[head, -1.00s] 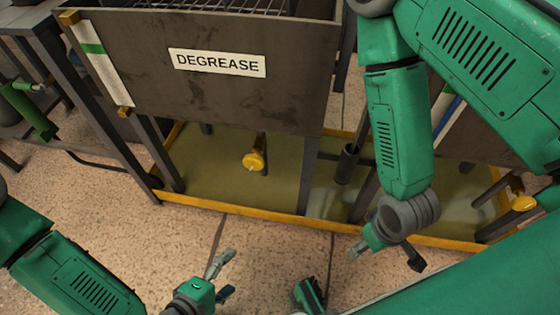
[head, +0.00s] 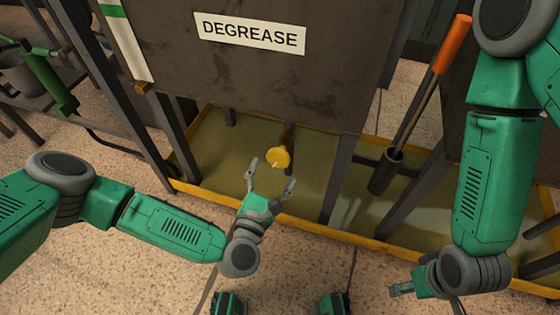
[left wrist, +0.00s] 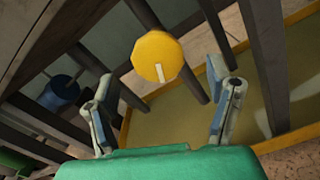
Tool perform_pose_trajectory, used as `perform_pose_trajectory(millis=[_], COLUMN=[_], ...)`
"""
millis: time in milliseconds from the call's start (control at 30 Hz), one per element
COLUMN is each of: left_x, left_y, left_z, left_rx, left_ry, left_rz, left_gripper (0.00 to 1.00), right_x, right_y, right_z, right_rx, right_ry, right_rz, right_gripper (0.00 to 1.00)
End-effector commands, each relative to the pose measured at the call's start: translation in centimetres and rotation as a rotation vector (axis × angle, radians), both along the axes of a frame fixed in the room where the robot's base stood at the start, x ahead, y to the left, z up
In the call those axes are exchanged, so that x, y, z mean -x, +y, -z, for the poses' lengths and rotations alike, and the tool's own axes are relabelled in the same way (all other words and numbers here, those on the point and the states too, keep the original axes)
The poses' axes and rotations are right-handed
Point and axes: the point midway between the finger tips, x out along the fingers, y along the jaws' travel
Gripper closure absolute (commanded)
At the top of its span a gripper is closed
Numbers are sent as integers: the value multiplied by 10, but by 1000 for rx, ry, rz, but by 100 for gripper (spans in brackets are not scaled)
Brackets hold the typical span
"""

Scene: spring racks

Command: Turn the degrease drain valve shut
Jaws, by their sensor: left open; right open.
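The degrease drain valve is a round yellow handle (head: 278,157) on a brown pipe under the tank marked DEGREASE (head: 250,33). In the left wrist view the yellow handle (left wrist: 158,57) has a pale bar mark near its lower edge and lies beyond the fingertips, between them. My left gripper (head: 270,174) is open and empty, just in front of and below the handle, apart from it. Its two fingers also show in the left wrist view (left wrist: 163,100). My right gripper (head: 400,290) is low at the right, away from the valve; its fingers show only partly.
A yellow-edged drip tray (head: 225,197) lies under the tank. Dark rack legs (head: 338,180) stand right of the valve. An orange-handled tool (head: 452,45) leans in a dark tube holder (head: 385,172). Speckled floor (head: 165,275) is clear in front.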

Motion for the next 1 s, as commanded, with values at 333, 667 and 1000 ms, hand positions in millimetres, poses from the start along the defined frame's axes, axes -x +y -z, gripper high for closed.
perform_pose_trajectory(millis=[333, 667, 1000], left_x=[-43, -46, -46], left_y=[-14, -16, -16], left_z=[1, 0, 0], left_rx=[0, 0, -2], left_ry=[-1, 1, 0], left_rz=[1, 2, 3], left_gripper=[26, 26, 77], right_x=[0, 0, 0], right_y=[0, 0, 0], right_z=[15, 15, 15], right_rx=[0, 0, 0], right_ry=[0, 0, 0], right_rz=[0, 0, 0], right_gripper=[38, 38, 38])
